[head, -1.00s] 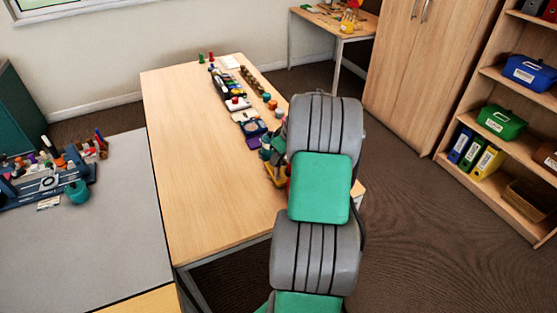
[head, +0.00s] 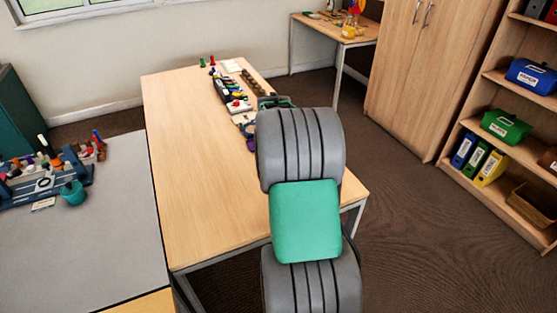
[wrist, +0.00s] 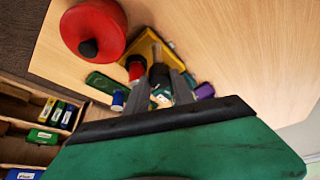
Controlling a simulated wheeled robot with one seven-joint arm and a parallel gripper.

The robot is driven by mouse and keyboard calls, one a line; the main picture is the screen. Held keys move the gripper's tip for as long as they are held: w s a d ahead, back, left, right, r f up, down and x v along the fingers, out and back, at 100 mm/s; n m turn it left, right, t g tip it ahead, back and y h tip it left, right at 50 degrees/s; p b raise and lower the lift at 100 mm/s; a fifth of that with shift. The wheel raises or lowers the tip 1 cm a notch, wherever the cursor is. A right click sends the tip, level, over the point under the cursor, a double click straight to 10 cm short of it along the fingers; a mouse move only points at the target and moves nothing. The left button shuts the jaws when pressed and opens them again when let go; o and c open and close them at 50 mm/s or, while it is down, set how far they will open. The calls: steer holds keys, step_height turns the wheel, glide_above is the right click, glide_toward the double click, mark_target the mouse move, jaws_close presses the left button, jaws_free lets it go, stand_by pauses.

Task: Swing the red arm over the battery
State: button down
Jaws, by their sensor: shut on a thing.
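In the wrist view, my gripper (wrist: 160,82) is shut on a small dark knob-like piece (wrist: 158,72), partly hidden between the fingers. Just beyond it is a yellow angular stand (wrist: 150,44), with a red cylinder with a pale end (wrist: 136,68) beside the fingertips. A large round red piece with a black knob (wrist: 95,30) is at the upper left, apart from the fingers. I cannot tell which red part is the arm. No battery is clearly recognisable; a small blue cylinder (wrist: 118,100) lies near a green block (wrist: 101,82). In the head view my arm hides the gripper.
The wooden table (head: 200,180) is bare on its left side. A row of small items, including a red-and-white one (head: 238,106), runs along its right side. A purple piece (wrist: 205,91) lies right of the fingers. A grey table (head: 90,240) adjoins at left.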

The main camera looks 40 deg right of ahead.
steer(key=shift+w+m+g+h, duration=0.1)
steer(key=shift+m+g+h, duration=0.3)
steer(key=shift+m, duration=1.1)
steer(key=c, duration=1.1)
jaws_free()
steer(key=shift+r, duration=0.1)
steer(key=v, duration=0.7)
steer(key=shift+a+r+b, duration=0.1)
steer(key=shift+r+b, duration=0.2)
steer(key=shift+b, duration=0.05)
